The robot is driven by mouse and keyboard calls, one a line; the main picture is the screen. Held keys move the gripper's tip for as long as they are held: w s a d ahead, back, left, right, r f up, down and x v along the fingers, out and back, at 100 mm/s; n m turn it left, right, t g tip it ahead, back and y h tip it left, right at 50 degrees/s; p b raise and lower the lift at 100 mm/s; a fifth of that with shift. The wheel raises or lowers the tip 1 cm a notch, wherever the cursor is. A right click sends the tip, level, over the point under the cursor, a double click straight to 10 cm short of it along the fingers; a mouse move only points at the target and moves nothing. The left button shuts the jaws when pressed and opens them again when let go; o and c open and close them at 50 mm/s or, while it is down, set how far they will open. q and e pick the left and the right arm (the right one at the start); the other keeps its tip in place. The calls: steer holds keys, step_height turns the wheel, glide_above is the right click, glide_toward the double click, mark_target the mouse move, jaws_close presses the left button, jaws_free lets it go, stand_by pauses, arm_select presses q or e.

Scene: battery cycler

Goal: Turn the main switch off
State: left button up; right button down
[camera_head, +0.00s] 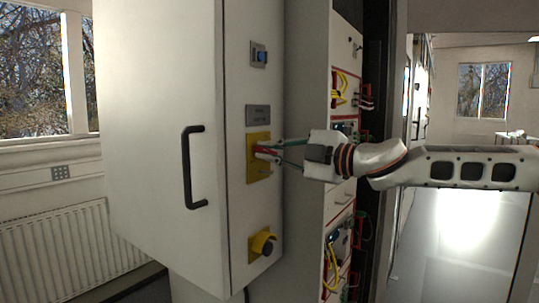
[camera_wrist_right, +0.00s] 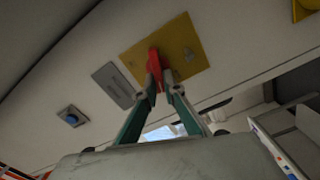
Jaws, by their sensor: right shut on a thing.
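The main switch has a red handle (camera_wrist_right: 154,65) on a yellow plate (camera_head: 259,172) on the narrow face of a tall white cabinet. The plate also shows in the right wrist view (camera_wrist_right: 188,50). My right gripper (camera_head: 264,151) comes in from the right and is shut on the red handle. In the right wrist view its fingertips (camera_wrist_right: 160,78) are at the handle, one on each side of its lower end. The fingers partly cover the handle in the head view. My left gripper is not in view.
A blue button (camera_head: 259,56) and a grey label plate (camera_head: 258,115) are above the switch. A yellow-and-black knob (camera_head: 263,243) is below it. A black door handle (camera_head: 192,167) sticks out on the left. Racks with cables (camera_head: 341,90) stand to the right, behind my arm.

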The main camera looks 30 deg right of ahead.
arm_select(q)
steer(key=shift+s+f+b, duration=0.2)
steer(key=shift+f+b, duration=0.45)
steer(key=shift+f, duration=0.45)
arm_select(e)
steer(key=n, duration=0.3)
steer(key=shift+f+n, duration=0.25)
steer(key=shift+n, duration=0.05)
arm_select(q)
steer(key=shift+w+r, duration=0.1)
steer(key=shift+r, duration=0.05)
arm_select(e)
steer(key=shift+n, duration=0.3)
steer(key=c, duration=2.1)
jaws_free()
steer(key=shift+c, duration=0.2)
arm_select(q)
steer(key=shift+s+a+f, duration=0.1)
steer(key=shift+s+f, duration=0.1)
arm_select(e)
steer(key=shift+s, duration=0.1)
